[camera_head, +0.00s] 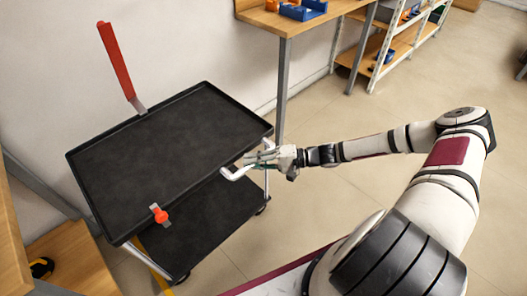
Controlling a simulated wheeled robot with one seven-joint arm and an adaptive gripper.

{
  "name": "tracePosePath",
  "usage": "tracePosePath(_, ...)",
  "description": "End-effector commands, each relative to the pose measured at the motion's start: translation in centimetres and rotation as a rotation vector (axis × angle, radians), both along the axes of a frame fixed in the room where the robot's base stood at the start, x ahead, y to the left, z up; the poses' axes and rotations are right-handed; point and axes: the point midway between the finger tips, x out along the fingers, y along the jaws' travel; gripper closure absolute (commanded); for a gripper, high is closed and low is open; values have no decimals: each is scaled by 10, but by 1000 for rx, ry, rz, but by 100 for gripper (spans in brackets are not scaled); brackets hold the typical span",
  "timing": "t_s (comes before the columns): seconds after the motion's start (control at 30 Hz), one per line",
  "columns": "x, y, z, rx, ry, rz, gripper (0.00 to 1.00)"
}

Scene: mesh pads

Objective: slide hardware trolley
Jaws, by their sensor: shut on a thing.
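The hardware trolley (165,133) is a black two-tier cart with raised rims and light metal legs. Its lower shelf (197,222) shows below the top tray. A white handle (234,174) sticks out from the tray's right side. My gripper (262,160) is at that handle, with its fingers shut on it; the exact contact is small and partly hidden by the fingers. My arm reaches in from the right. A small orange-red item (159,214) sits at the tray's front edge.
A red upright piece (116,62) stands at the tray's back edge by the wall. A wooden table (290,20) with a blue bin (303,9) is behind. Wooden furniture (70,262) is close on the left. Shelving (405,45) stands at the back right. Tiled floor is open right of the trolley.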

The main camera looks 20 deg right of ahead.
Motion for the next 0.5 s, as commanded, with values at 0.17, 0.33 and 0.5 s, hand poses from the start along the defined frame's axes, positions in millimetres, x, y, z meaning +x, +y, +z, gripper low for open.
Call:
tracePosePath(0.17, -6, 11, -1, -2, 0, 3, 100)
tracePosePath(0.33, -6, 12, -2, -3, 0, 3, 100)
tracePosePath(0.5, -6, 11, -2, -3, 0, 3, 100)
